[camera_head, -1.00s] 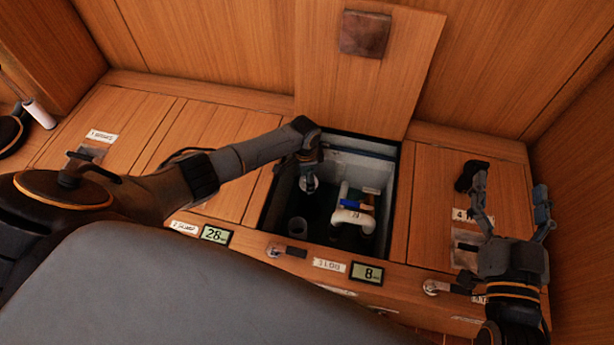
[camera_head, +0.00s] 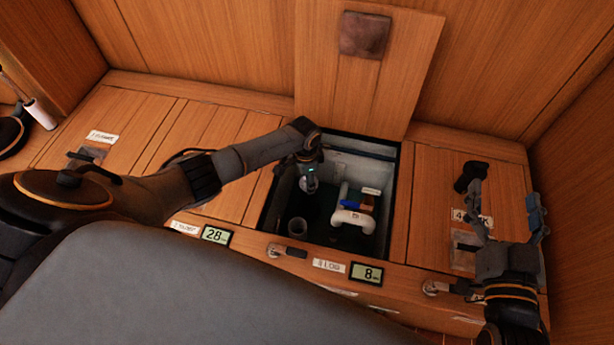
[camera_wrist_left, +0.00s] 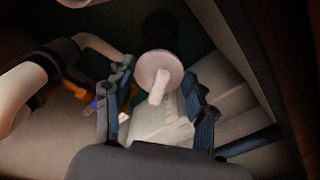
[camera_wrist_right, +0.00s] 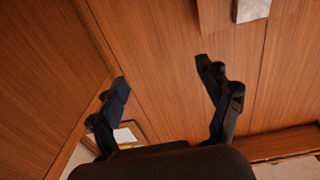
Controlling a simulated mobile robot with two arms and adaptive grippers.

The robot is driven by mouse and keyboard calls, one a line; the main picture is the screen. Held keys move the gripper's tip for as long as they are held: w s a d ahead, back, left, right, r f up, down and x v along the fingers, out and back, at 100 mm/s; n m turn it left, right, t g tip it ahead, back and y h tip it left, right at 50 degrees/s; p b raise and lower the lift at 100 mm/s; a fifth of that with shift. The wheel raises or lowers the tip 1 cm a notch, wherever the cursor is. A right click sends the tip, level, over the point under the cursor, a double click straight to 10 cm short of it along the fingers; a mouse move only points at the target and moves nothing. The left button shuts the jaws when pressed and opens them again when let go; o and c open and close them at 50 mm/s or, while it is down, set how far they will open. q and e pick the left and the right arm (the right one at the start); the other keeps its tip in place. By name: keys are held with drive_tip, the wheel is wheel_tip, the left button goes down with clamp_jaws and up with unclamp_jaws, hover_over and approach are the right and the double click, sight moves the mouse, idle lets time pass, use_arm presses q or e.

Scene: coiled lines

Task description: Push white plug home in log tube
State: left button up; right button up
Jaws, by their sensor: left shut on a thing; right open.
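The white plug (camera_wrist_left: 158,72) shows in the left wrist view as a pale round disc with a short stem toward the camera. My left gripper (camera_wrist_left: 157,88) is shut on it, with a finger on each side. In the head view my left gripper (camera_head: 308,180) reaches down into the open compartment, near its left wall. A dark round shape (camera_wrist_left: 160,32) lies beyond the plug; I cannot tell whether this is the log tube or how deep the plug sits. My right gripper (camera_head: 505,215) is open and empty above the right-hand floor panels; it also shows in the right wrist view (camera_wrist_right: 160,85).
Displays reading 28 (camera_head: 215,235) and 8 (camera_head: 366,273) line the front edge.

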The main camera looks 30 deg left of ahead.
use_arm(q)
drive_tip(key=shift+w+d+r, duration=0.1)
use_arm(e)
drive_tip(key=shift+d+f+g, duration=0.1)
drive_tip(key=shift+f+g, duration=0.2)
drive_tip(key=shift+f, duration=0.05)
idle(0.4)
drive_tip(key=shift+s+d+f, duration=0.1)
drive_tip(key=shift+f, duration=0.35)
use_arm(q)
drive_tip(key=o, duration=1.5)
use_arm(e)
drive_tip(key=shift+s, duration=0.1)
use_arm(q)
drive_tip(key=o, duration=0.4)
drive_tip(key=shift+c, duration=0.2)
use_arm(e)
drive_tip(key=shift+g, duration=0.3)
